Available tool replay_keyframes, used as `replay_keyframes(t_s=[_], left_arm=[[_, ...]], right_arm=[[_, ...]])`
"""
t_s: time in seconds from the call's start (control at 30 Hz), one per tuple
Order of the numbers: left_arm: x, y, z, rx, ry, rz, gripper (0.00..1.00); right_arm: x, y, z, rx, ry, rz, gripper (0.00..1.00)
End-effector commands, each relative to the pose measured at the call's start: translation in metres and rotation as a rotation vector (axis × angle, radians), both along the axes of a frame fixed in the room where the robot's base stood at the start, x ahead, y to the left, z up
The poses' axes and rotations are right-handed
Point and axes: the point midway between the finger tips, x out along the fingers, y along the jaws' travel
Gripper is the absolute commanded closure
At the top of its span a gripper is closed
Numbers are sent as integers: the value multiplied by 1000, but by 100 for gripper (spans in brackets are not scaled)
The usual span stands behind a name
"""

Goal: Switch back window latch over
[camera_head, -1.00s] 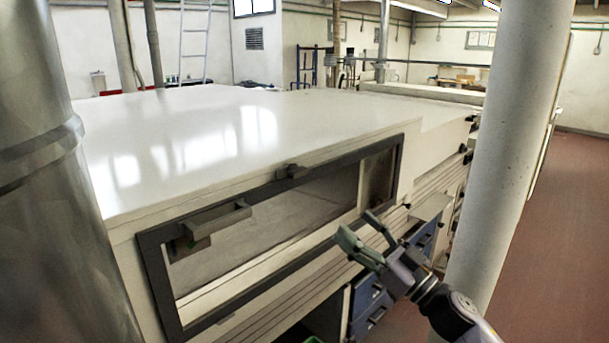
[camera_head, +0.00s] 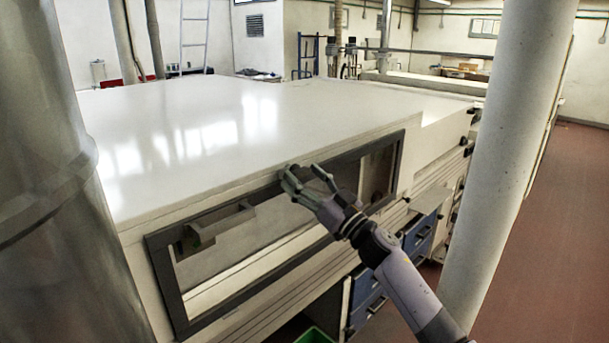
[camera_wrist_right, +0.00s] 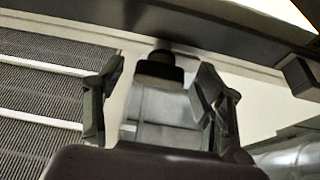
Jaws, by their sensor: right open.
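The window in the side of the big white housing has a dark frame (camera_head: 166,275). The latch on the frame's top bar is covered by my right gripper (camera_head: 303,176) in the head view. In the right wrist view a dark knob-like piece (camera_wrist_right: 160,66), which looks like the latch, shows between the two fingers of the right gripper (camera_wrist_right: 160,78). The fingers are apart, one on each side of it, and I cannot tell whether they touch it. My left gripper is not in view.
A bar handle (camera_head: 215,228) sticks out from the window at the left. A metal column (camera_head: 50,200) stands at the left and a pale pillar (camera_head: 510,150) at the right, beside my right arm. Blue drawers (camera_head: 418,235) and a green bin (camera_head: 316,336) are below.

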Motion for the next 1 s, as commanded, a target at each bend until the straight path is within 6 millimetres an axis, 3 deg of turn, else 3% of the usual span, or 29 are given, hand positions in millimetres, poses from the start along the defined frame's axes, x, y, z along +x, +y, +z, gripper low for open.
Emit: replay_keyframes(t_s=[0.33, 1.0], left_arm=[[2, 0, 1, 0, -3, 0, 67], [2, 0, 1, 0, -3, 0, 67]], right_arm=[[2, 2, 1, -1, -1, 0, 37], [2, 2, 1, 0, 0, 0, 82]])
